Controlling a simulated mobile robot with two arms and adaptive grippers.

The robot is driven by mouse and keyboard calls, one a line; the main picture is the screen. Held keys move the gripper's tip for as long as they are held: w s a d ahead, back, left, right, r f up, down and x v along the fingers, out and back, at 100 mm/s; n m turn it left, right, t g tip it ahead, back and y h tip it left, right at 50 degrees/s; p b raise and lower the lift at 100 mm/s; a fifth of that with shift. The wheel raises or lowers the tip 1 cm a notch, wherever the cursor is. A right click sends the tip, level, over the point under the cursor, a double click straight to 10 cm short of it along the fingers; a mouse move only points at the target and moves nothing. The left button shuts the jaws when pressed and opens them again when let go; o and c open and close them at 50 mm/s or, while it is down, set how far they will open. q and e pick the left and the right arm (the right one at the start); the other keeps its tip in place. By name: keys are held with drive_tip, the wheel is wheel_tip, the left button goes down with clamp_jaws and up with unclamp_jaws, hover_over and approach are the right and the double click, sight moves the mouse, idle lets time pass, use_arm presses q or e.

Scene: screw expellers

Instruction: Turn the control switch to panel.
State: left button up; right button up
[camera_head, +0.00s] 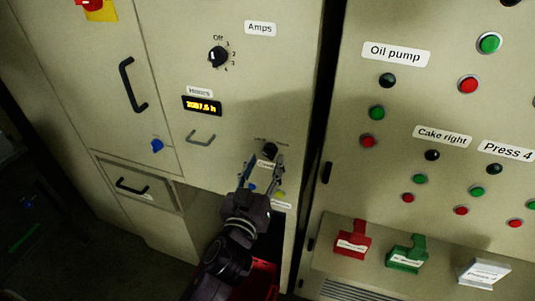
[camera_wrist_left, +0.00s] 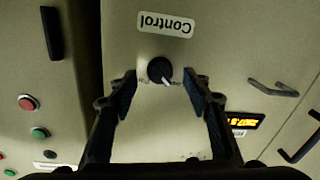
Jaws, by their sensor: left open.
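The control switch is a round black knob (camera_head: 269,149) with a white pointer, low on the left cabinet's front. It also shows in the left wrist view (camera_wrist_left: 158,68), where the picture is upside down and the pointer aims down and slightly right. The white "Control" label (camera_wrist_left: 166,24) sits beside the knob, below it on the cabinet. My left gripper (camera_head: 263,172) is open in front of the switch. In the left wrist view its two fingers (camera_wrist_left: 163,88) stand on either side of the knob, with gaps to it. My right gripper is not in view.
The cabinet also carries an Amps knob (camera_head: 217,57), an hours display (camera_head: 202,105) and a handle (camera_head: 201,138). The right panel has several buttons, a red lever block (camera_head: 352,242) and a green one (camera_head: 406,252). A red container (camera_head: 262,282) is below my left arm.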

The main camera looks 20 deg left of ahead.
sight(269, 152)
use_arm(q)
drive_tip(key=shift+w+a, duration=0.1)
drive_tip(key=shift+w, duration=1.1)
drive_tip(key=shift+c, duration=0.4)
drive_tip(key=c, duration=1.1)
